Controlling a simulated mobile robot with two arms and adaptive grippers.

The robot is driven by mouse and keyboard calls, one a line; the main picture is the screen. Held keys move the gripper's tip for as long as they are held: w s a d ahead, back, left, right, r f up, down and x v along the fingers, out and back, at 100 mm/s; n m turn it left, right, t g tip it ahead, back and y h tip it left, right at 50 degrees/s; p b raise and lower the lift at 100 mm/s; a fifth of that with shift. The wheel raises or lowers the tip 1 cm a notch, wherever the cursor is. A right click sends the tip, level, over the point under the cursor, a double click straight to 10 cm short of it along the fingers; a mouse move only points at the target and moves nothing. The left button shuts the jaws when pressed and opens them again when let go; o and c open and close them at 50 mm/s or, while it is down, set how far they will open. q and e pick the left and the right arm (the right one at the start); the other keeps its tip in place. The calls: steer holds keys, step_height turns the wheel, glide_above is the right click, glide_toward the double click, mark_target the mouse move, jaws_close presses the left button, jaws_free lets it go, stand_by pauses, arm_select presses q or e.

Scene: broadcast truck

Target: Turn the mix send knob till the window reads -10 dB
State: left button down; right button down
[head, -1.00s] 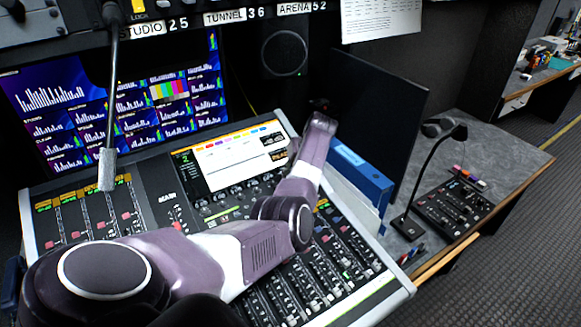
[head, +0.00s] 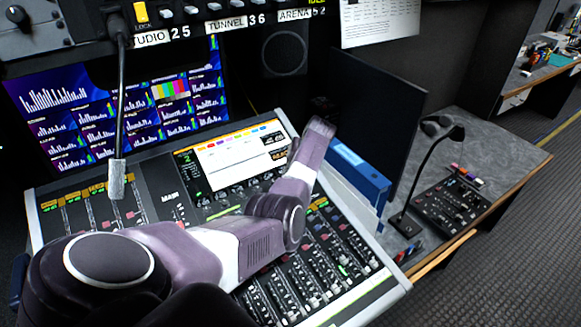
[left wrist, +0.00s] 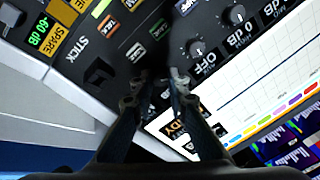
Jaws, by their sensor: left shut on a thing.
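The mixing desk (head: 172,212) stands below a wall of meters, with its lit screen (head: 235,160) and knob rows. My left arm reaches across the desk, and its wrist hides the left gripper in the head view. In the left wrist view my left gripper (left wrist: 160,98) has its fingers close together over the panel beside the screen. It is shut on what looks like a knob, mostly hidden and blurred between the fingertips. Two black knobs (left wrist: 196,47) stand nearby, with windows reading OFF and 0 dB. I cannot read a window at the held knob. My right gripper is not in view.
A gooseneck microphone (head: 118,180) hangs over the desk's left part. A blue binder (head: 358,175) and a dark monitor (head: 375,125) stand right of the desk. A small control box (head: 450,205) and a desk lamp are on the grey side table.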

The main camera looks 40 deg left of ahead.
arm_select(q)
steer(key=c, duration=2.2)
jaws_free()
steer(key=shift+w+r, duration=0.1)
steer(key=shift+o, duration=0.2)
steer(key=v, duration=1.2)
